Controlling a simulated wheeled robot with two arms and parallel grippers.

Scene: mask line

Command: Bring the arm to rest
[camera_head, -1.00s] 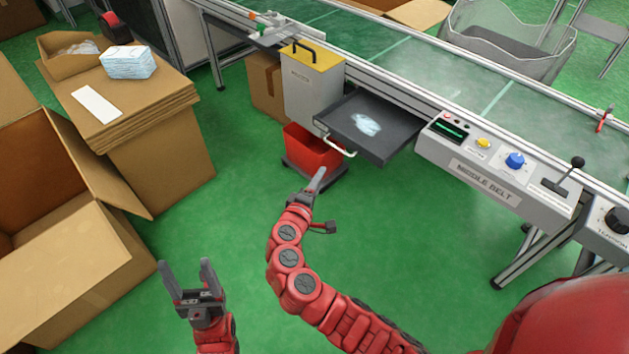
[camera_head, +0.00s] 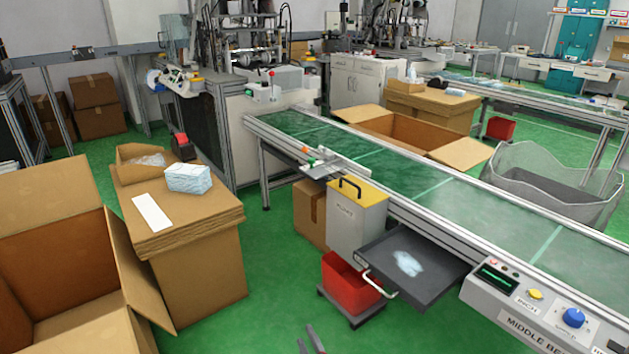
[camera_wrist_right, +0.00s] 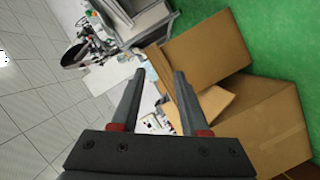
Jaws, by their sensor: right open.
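My right gripper (camera_head: 310,340) shows only as dark fingertips at the bottom edge of the head view, in front of the red bin. In the right wrist view the right gripper (camera_wrist_right: 158,75) has its two fingers wide apart, with nothing between them. The rest of the right arm is below the head view. My left gripper is not in view.
The conveyor belt (camera_head: 415,186) runs diagonally at right, with an open dark drawer (camera_head: 435,280) jutting from it above a red bin (camera_head: 345,287). Cardboard boxes (camera_head: 60,235) fill the left. Green floor (camera_head: 235,325) lies clear between.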

